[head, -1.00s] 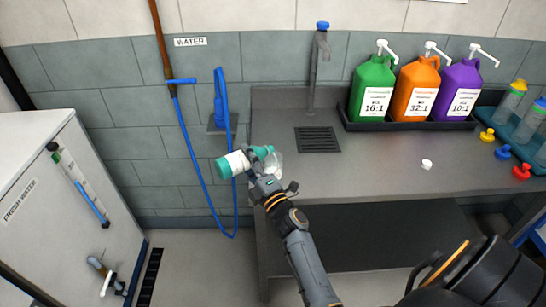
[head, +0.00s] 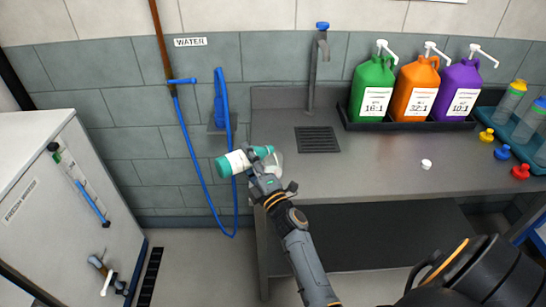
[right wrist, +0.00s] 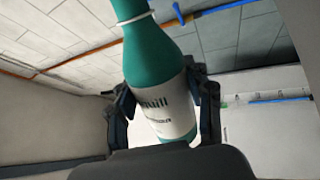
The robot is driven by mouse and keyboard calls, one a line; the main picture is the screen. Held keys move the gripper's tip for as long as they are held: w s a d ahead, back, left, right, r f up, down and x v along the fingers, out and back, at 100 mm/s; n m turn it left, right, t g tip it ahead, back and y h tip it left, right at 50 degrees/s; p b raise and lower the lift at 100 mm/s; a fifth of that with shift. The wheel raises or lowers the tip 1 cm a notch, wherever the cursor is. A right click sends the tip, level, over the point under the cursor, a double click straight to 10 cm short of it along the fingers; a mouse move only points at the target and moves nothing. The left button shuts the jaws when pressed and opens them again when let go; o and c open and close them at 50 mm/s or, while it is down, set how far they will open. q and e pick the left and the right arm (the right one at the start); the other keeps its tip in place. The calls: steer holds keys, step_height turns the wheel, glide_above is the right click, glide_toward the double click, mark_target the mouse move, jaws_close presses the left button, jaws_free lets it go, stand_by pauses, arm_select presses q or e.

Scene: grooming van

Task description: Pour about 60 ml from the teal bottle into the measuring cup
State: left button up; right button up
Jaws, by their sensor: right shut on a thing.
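The teal bottle (head: 237,163) has a white label and lies tilted nearly on its side in the head view, its base to the left and its neck to the right. My right gripper (head: 258,170) is shut around its body, at the counter's left front. In the right wrist view, the two fingers grip the bottle (right wrist: 160,70) on either side of its label, and its mouth is out of frame. A pale, see-through shape, seemingly the measuring cup (head: 276,164), shows just right of the bottle's neck, partly hidden by my gripper. I cannot make out its level. My left gripper is not in view.
A small white cap (head: 426,164) lies on the grey counter (head: 350,178). Green (head: 372,88), orange (head: 415,88) and purple (head: 461,88) jugs stand in a black tray at the back. A tap (head: 314,70) rises behind the drain grate (head: 317,139). A blue hose hangs left.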

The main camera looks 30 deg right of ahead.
steer(key=shift+r+m+p, duration=0.2)
steer(key=shift+m+p, duration=0.1)
stand_by(0.9)
steer(key=n+b, duration=0.1)
steer(key=n, duration=0.1)
steer(key=f+n+y+b, duration=0.1)
steer(key=b, duration=0.1)
steer(key=shift+f+n, duration=0.3)
steer(key=shift+n, duration=0.1)
steer(key=shift+a+f+n+b, duration=0.15)
steer(key=shift+n+b, duration=0.3)
steer(key=shift+n, duration=0.25)
steer(key=shift+r+p, duration=0.2)
steer(key=shift+p, duration=0.1)
steer(key=shift+f+n+y+b, duration=0.3)
steer(key=shift+f+y+b, duration=0.1)
steer(key=shift+b, duration=0.1)
steer(key=shift+d+n, duration=0.2)
steer(key=shift+n, duration=0.6)
